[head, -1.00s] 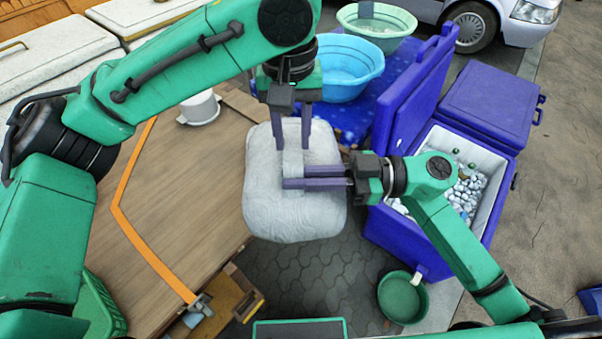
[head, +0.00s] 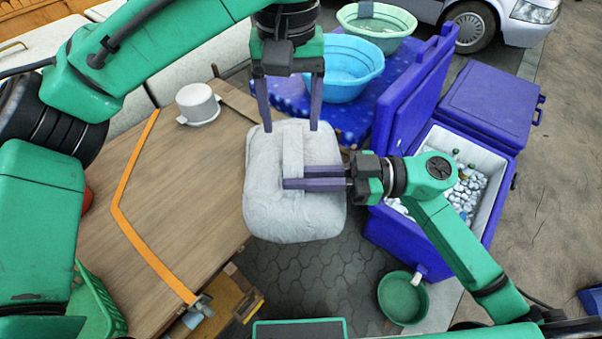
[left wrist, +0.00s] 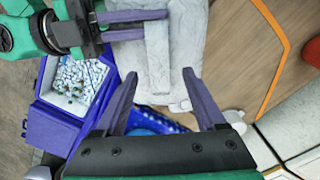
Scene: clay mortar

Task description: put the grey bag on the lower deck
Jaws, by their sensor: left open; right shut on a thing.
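The grey bag (head: 275,205) is a pale, puffy sack with a strap handle (head: 292,160) across its top. It hangs between the wooden table's right edge and the blue cooler. My right gripper (head: 287,183) comes in from the right and is shut on the bag's strap. My left gripper (head: 289,126) is open and empty just beyond the bag's far edge, its fingers pointing down. In the left wrist view the bag (left wrist: 185,45) lies ahead of my spread left fingers (left wrist: 188,75). No lower deck can be clearly made out.
The wooden table (head: 180,190) carries an orange line and a white pot (head: 198,103). A blue cooler (head: 440,240) with ice and bottles stands open at right. Blue (head: 345,65) and green (head: 378,22) basins stand behind. A green bucket (head: 402,298) is on the paving.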

